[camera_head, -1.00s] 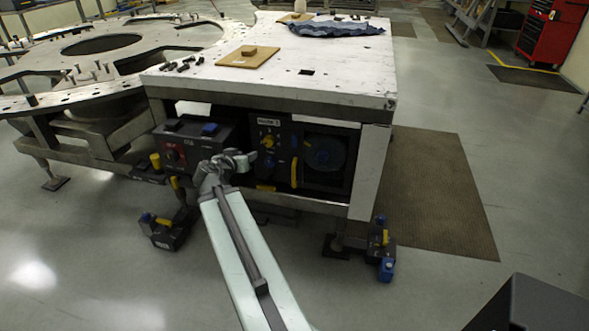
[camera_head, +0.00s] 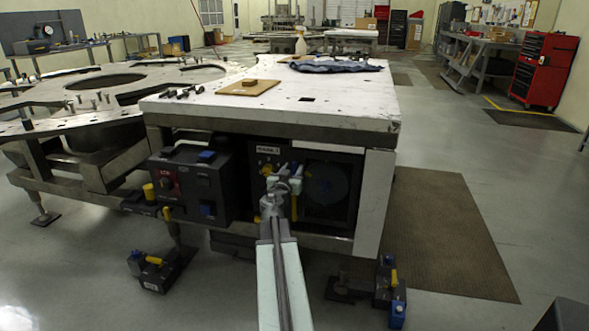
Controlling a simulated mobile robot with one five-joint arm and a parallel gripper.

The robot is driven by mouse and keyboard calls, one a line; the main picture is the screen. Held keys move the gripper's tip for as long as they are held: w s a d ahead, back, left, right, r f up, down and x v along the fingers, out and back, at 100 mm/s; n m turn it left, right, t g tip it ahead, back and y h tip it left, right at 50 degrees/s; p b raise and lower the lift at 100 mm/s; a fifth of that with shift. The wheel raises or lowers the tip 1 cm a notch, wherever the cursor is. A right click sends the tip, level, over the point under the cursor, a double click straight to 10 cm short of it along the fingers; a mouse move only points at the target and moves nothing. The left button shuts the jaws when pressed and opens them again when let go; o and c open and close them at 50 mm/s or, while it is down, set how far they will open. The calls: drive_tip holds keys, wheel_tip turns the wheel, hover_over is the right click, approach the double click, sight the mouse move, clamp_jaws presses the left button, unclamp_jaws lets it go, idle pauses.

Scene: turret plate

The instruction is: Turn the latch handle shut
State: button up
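The likely latch handle is an upright yellow bar (camera_head: 294,208) on the dark front panel under the white-topped table. It sits at the left side of a dark door with a round window (camera_head: 327,185). My gripper (camera_head: 284,180) is in front of this panel and overlaps the upper part of the bar. I cannot tell whether it touches the bar. Its fingers are small in the picture, and their opening is unclear. My arm covers the panel's lower part.
A dark control box (camera_head: 190,183) with a red knob and blue parts is left of the panel. The white-topped table (camera_head: 345,95) overhangs the panel. Dark feet with yellow and blue parts (camera_head: 154,268) stand on the floor. Open floor and a brown mat (camera_head: 440,230) lie right.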

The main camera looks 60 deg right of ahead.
drive_tip(key=shift+x, duration=0.9)
clamp_jaws()
